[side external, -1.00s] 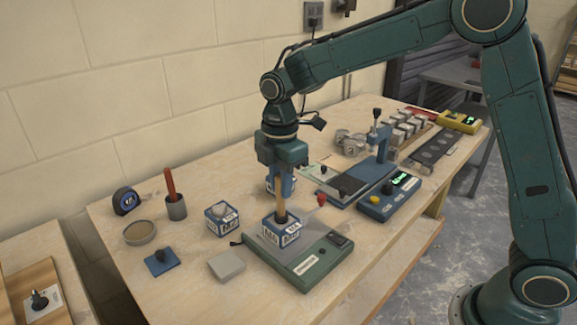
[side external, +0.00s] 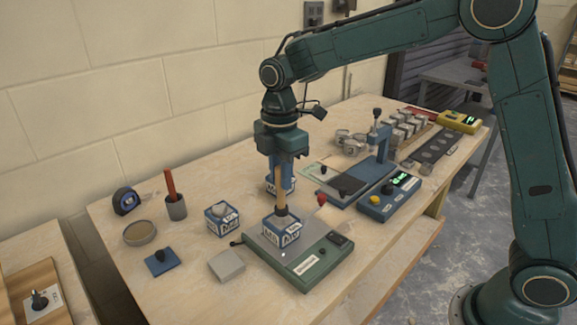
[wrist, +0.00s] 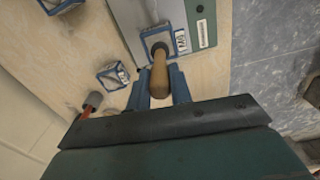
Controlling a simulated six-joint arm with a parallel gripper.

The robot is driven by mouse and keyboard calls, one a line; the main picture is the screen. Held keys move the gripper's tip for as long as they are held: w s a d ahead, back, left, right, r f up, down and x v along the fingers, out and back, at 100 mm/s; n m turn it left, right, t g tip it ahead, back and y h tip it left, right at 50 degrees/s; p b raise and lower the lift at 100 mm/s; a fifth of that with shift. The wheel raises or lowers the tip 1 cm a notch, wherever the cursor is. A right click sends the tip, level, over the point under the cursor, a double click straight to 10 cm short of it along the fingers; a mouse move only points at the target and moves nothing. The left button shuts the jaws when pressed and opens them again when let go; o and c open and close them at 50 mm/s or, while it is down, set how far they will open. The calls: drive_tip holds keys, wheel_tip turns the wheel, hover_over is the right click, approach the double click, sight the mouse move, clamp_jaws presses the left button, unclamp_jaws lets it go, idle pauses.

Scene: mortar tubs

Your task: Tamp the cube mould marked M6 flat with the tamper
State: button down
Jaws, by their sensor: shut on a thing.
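The tamper (side external: 281,190) has a wooden handle and a dark foot. My gripper (side external: 281,178) is shut on its handle and holds it upright over a blue-and-white cube mould (side external: 283,234). This mould stands on the metal plate of a green machine (side external: 305,268); its label looks like M6 but is small. The tamper foot is at the mould's top; whether it touches the fill is unclear. In the wrist view the tamper handle (wrist: 159,75) is between my fingers, with the labelled mould (wrist: 160,38) beyond.
Another blue mould (side external: 222,218) with heaped grey fill stands to the left. A grey pot (side external: 176,208), grey block (side external: 227,265), blue float (side external: 161,262) and blue control box (side external: 388,200) surround the machine.

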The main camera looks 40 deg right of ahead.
drive_tip(key=shift+r, duration=2.85)
